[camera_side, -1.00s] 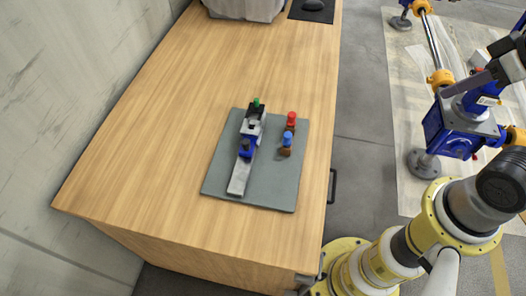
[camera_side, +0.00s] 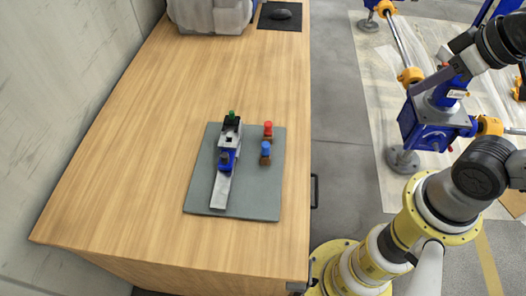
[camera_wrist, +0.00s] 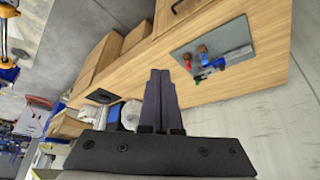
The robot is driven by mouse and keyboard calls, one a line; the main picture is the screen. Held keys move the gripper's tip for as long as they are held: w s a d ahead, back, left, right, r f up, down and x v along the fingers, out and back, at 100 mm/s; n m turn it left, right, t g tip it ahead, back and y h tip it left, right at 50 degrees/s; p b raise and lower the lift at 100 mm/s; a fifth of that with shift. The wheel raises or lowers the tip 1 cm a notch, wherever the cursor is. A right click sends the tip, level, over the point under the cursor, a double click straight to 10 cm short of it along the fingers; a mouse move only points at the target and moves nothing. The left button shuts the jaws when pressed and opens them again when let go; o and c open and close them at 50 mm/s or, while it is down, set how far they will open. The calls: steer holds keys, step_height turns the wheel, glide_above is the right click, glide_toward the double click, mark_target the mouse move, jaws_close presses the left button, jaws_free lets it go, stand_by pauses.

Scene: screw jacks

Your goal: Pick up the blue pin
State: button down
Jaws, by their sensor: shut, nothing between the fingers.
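The blue pin (camera_side: 265,148) stands upright in a small brown base on the grey mat, right of the screw jack, in the side view. It also shows small in the wrist view (camera_wrist: 204,59). A red pin (camera_side: 268,127) in a similar base stands just behind it. The blue and light-grey screw jack (camera_side: 229,155) lies along the mat, with a green part (camera_side: 231,115) at its far end. My gripper (camera_side: 414,92) is far to the right of the pins, off the table. In the wrist view its dark fingers (camera_wrist: 159,73) are together and empty.
The grey mat (camera_side: 250,203) lies on a wooden table (camera_side: 140,185). A concrete wall runs along the left. Large blue and orange machinery (camera_side: 432,125) stands behind my arm.

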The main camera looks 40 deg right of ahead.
stand_by(0.4)
steer(key=c, duration=0.5)
jaws_free()
